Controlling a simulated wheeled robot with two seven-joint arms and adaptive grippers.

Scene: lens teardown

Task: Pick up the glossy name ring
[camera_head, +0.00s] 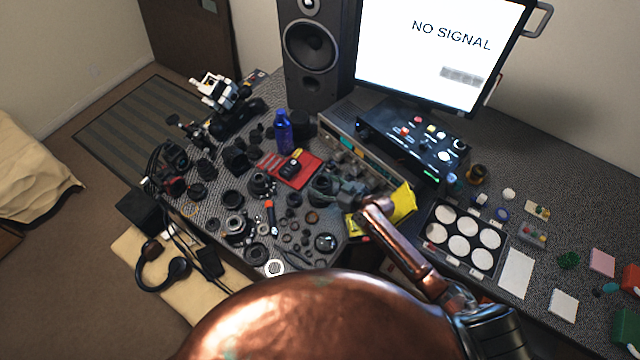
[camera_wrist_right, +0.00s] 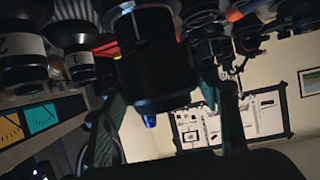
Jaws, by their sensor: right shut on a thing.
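My right gripper (camera_head: 335,189) reaches over the crowded lens parts on the table from the right. In the right wrist view its two dark green fingers (camera_wrist_right: 166,125) stand on either side of a black, round, stepped lens part (camera_wrist_right: 150,62) with a grey band, and are shut on it. I cannot tell for sure whether this part is the glossy name ring, as no lettering can be read on it. In the head view the gripper hides most of what it holds. Several dark rings (camera_head: 291,237) lie on the table left of the gripper. My left gripper is not in view.
A red mat (camera_head: 301,179), a blue bottle (camera_head: 283,131) and a control box (camera_head: 410,140) stand close by. A yellow item (camera_head: 400,209) lies under my right wrist. A black tray with white discs (camera_head: 466,258) is to the right. The table around the gripper is crowded.

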